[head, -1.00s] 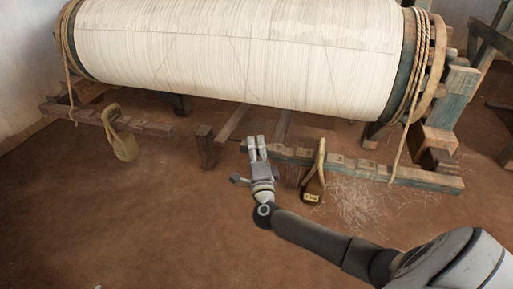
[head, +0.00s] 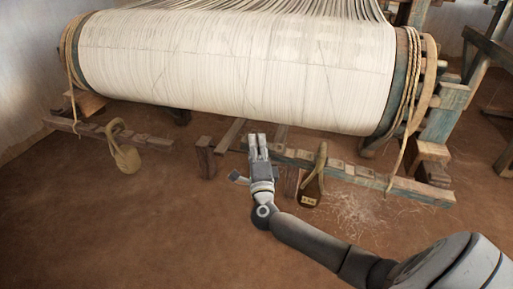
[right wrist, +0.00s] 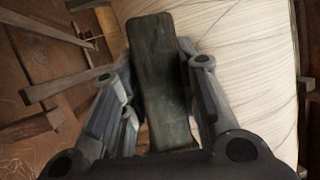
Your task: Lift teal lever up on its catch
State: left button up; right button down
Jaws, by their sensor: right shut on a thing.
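The teal lever (head: 415,188) is a long worn wooden bar low in front of the cloth beam, running from the middle to the right. My right gripper (head: 258,140) is at its left end in the head view. In the right wrist view the gripper (right wrist: 165,95) is shut on the lever's dark green end (right wrist: 162,75), which lies between the fingers. A strap with a dark weight (head: 308,195) hangs over the lever. I cannot make out the catch for certain; a short brown post (head: 205,158) stands left of the lever's held end. My left gripper is not in view.
The wide cloth beam (head: 235,72) lies behind and above the lever. A brown bar (head: 150,140) with a hanging weight (head: 126,158) is at the left. Ropes (head: 402,150) hang at the right. The front left floor is clear.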

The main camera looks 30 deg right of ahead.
jog(key=shift+f, duration=0.35)
jog(key=c, duration=1.1)
grip_release()
jog(key=shift+s+a, duration=0.1)
jog(key=v, duration=1.1)
jog(key=shift+s+a, duration=0.15)
jog(key=shift+s, duration=0.25)
jog(key=shift+c, duration=0.3)
